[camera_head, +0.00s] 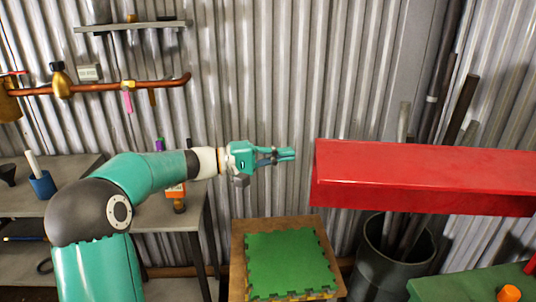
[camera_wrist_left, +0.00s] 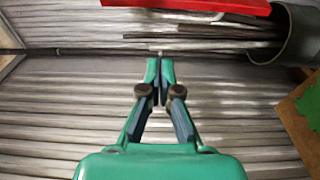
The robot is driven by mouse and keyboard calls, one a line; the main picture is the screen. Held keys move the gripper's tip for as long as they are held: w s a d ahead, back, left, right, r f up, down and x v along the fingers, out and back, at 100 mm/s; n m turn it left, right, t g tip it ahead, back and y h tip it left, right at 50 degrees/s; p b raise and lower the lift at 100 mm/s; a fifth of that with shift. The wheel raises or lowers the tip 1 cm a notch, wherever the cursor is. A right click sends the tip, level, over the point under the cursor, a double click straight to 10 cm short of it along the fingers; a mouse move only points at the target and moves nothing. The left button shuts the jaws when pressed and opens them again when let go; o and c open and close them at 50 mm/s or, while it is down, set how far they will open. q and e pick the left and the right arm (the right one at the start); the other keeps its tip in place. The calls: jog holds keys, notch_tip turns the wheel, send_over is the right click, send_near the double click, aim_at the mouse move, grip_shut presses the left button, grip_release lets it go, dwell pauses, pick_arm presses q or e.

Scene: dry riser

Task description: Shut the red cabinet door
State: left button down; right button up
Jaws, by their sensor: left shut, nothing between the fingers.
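The red cabinet door (camera_head: 425,175) shows in the head view as a long red panel across the right side, its left end free in front of the corrugated wall. The cabinet body is not clearly in view. My left gripper (camera_head: 291,154) is shut and empty, just left of the door's free end, with a small gap in the picture. In the left wrist view, my left gripper (camera_wrist_left: 159,62) has its fingertips together, and a strip of red (camera_wrist_left: 190,5), which looks like the door, crosses the top edge. My right gripper is not in view.
A dark bin (camera_head: 385,270) holding several pipes stands below the door. A wooden stand with a green mat (camera_head: 288,262) is below my left gripper. A copper pipe (camera_head: 110,88) and a shelf (camera_head: 130,25) are on the wall. A green surface (camera_head: 460,287) is at lower right.

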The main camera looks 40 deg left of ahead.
pick_arm(q)
jog(key=d, duration=0.1)
jog(key=w+d, duration=0.1)
jog(key=d, duration=0.1)
jog(key=d+p, duration=0.1)
jog(key=d, duration=0.1)
jog(key=shift+w+d, duration=0.2)
jog(key=shift+w, duration=0.05)
